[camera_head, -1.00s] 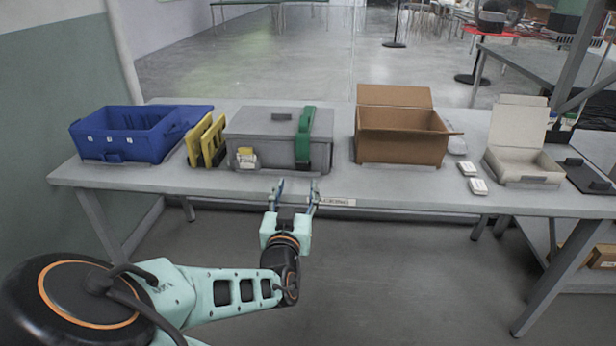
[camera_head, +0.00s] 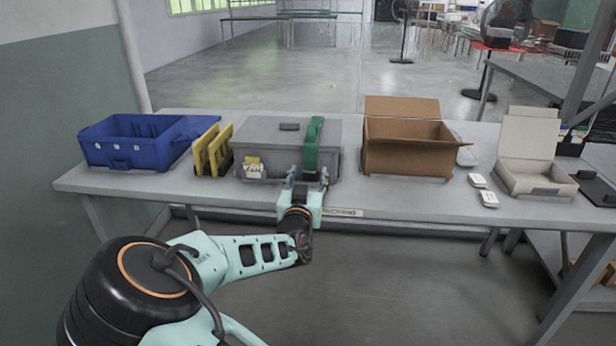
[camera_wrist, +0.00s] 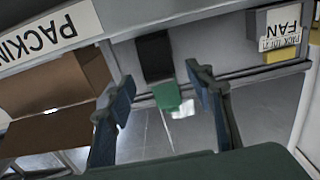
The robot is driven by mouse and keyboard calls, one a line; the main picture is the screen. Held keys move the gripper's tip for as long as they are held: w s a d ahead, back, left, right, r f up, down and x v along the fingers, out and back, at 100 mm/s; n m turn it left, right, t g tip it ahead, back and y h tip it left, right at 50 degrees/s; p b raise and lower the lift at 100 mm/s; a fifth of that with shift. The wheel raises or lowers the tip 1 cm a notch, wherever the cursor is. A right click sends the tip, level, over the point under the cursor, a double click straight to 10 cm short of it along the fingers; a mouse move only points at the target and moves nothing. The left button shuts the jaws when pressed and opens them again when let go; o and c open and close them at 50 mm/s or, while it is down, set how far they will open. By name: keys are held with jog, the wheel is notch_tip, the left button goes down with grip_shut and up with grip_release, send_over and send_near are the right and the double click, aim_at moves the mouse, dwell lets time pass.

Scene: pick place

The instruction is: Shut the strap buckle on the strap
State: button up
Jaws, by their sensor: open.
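The strap (camera_head: 313,145) is a green band over the right part of a grey lidded box (camera_head: 262,153), running down its front. My gripper (camera_head: 308,177) is open and empty-looking, right before the lower end of the strap at the box's front. In the wrist view, my two blue-grey fingers (camera_wrist: 162,98) stand apart. Between and beyond them are a dark block (camera_wrist: 155,55) and a small green piece (camera_wrist: 167,96) with a pale patch beside it. I cannot tell which part is the buckle or whether it is shut.
Yellow-and-black holders (camera_head: 212,152) and a blue crate (camera_head: 130,145) stand left of the box. An open cardboard box (camera_head: 405,155) is to the right, then small white packs (camera_head: 489,199) and an open white carton (camera_head: 535,178). The front table edge (camera_head: 420,218) is close below my gripper.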

jog(key=shift+c, duration=0.2)
jog(key=c, duration=1.1)
jog(key=shift+w+r+g+p, duration=0.15)
jog(key=shift+r+g+p, duration=0.3)
jog(key=shift+p, duration=0.8)
jog(key=shift+w+f+g+p, duration=0.1)
jog(key=shift+g+p, duration=0.15)
jog(key=shift+p, duration=0.2)
jog(key=shift+f, duration=0.15)
jog(key=o, duration=1.1)
jog(key=shift+o, duration=0.2)
